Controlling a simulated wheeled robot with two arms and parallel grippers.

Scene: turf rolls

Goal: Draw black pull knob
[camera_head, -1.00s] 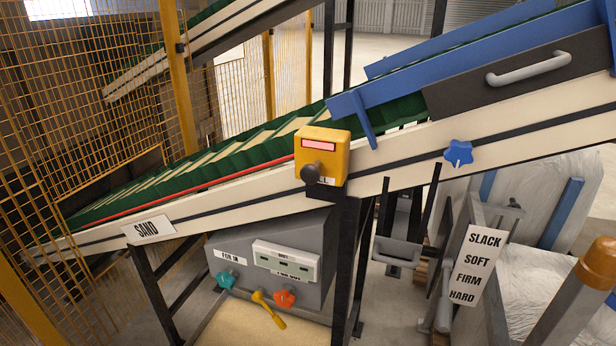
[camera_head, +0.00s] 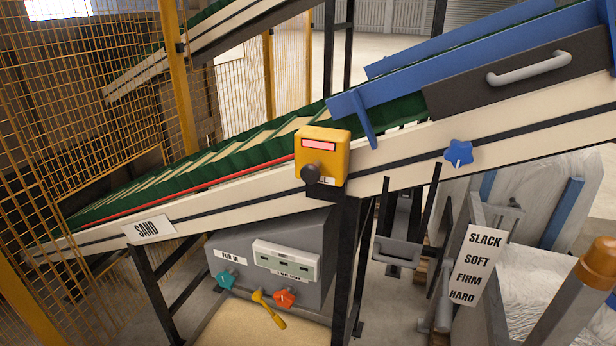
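The black pull knob (camera_head: 310,174) sticks out from the lower front of a yellow box (camera_head: 336,154). The box is mounted on the side rail of the sloping conveyor and has a pink-red panel near its top. A label below the knob is partly hidden. Neither of my grippers shows in the head view, and nothing touches the knob.
The green conveyor belt (camera_head: 200,172) slopes up to the right behind the box. A blue star knob (camera_head: 458,153) sits on the rail to the right. Below are a teal knob (camera_head: 225,280), an orange knob (camera_head: 284,298) and a yellow lever (camera_head: 268,310). Wire fencing stands left.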

